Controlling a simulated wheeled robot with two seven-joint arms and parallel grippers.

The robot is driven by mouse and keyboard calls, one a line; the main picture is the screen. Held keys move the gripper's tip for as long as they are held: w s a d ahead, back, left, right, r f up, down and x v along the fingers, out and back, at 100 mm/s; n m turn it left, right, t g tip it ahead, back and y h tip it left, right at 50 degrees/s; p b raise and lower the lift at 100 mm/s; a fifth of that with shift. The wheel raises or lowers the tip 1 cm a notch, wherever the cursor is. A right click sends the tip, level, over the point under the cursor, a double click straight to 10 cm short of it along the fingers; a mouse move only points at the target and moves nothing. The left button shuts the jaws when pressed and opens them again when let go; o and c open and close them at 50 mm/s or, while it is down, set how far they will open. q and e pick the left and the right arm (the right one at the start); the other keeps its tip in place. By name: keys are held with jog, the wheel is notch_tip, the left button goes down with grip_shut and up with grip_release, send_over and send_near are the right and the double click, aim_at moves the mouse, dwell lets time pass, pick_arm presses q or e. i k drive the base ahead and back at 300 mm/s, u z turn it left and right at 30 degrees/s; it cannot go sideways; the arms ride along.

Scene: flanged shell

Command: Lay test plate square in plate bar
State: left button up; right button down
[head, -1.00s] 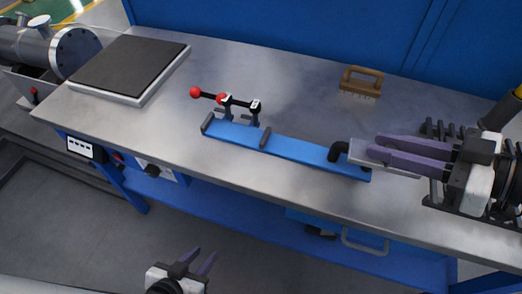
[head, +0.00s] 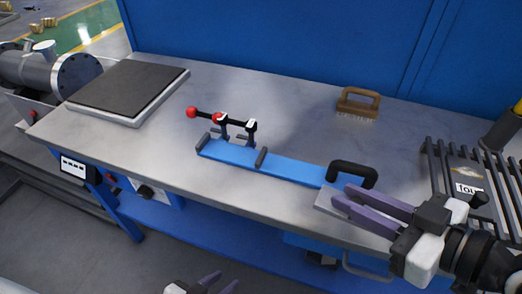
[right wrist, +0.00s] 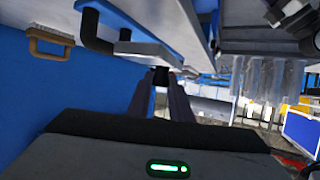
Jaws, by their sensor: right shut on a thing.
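The plate also shows in the right wrist view (right wrist: 150,51). My left gripper (head: 218,283) is open and empty, low in front of the bench, partly cut off.
A wooden-handled brush (head: 358,104) stands at the back of the bench. A slatted dark rack (head: 432,165) with a labelled plate is at the right. A dark-topped scale (head: 130,86) and a flanged shell (head: 77,75) are at the left.

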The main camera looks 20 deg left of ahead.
aim_at(232, 152)
jog(key=z, duration=2.2)
jog(key=k, duration=1.5)
jog(key=u, duration=2)
jog(key=i, duration=1)
